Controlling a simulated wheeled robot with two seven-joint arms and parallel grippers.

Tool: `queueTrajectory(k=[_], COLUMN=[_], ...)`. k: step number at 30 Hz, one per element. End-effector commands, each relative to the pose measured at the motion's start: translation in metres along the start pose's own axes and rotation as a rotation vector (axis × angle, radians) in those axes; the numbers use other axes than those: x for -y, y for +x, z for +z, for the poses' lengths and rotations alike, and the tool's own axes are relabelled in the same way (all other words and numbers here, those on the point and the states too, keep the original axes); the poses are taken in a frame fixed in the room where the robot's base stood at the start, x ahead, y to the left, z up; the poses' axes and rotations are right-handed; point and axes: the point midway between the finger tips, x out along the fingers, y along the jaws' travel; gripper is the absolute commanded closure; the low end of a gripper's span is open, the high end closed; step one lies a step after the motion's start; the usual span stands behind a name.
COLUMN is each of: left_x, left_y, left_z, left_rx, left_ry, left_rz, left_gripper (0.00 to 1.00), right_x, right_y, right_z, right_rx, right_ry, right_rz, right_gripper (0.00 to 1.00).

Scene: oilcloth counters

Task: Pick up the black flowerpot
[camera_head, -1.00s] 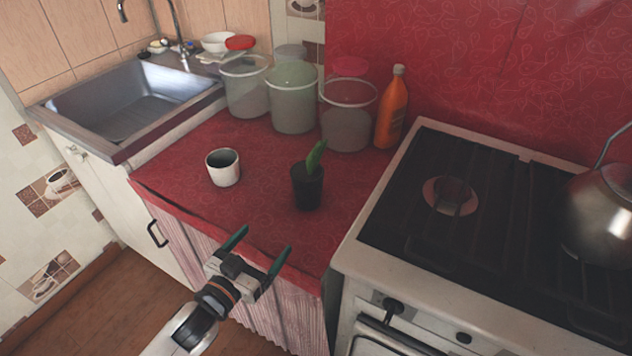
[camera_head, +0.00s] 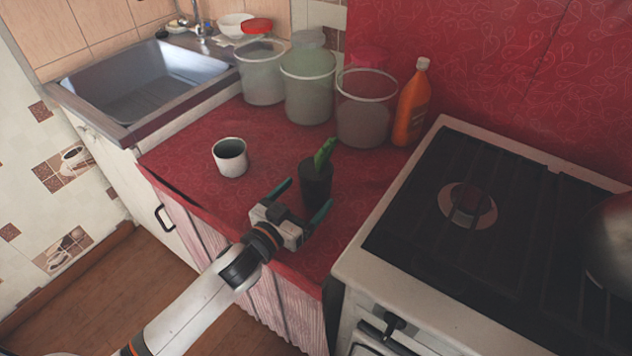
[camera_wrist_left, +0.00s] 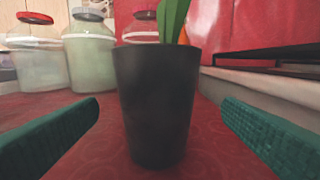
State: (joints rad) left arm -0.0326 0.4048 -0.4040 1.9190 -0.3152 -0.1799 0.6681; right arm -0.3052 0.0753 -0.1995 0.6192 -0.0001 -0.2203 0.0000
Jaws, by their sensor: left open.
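The black flowerpot (camera_head: 316,184) stands upright on the red counter with a green plant in it. It also fills the middle of the left wrist view (camera_wrist_left: 157,105). My left gripper (camera_head: 304,197) is open, with its green-tipped fingers on either side of the pot. In the left wrist view a gap shows between the pot and each finger, so the fingers do not appear to touch it. My right gripper is not in view.
A white cup (camera_head: 230,157) stands left of the pot. The stove (camera_head: 470,215) is close on the right, and a sink (camera_head: 140,85) is at the far left.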

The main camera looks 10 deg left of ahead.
Motion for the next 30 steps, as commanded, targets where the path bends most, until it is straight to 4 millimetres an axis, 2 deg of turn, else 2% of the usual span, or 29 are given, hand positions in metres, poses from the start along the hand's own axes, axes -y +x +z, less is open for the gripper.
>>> queueTrajectory(k=[10,19,20,27,30], left_x=[-0.003,-0.003,-0.003,-0.003,-0.003], left_y=[0.046,0.051,0.051,0.051,0.051], left_z=[0.005,0.004,0.004,0.004,0.005], left_rx=[0.001,0.0,0.0,0.0,0.003], left_ry=[0.0,0.0,0.0,0.0,0.001], left_rz=[0.0,0.0,0.0,0.0,-0.001], left_gripper=[0.11,0.11,0.14,0.54,0.66], right_x=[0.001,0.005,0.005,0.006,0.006], right_y=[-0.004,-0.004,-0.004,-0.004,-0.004], right_z=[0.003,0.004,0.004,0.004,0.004], right_rx=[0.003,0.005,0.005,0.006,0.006], right_ry=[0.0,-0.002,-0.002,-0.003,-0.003], right_rz=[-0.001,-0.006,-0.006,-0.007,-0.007], right_gripper=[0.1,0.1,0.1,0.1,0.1])
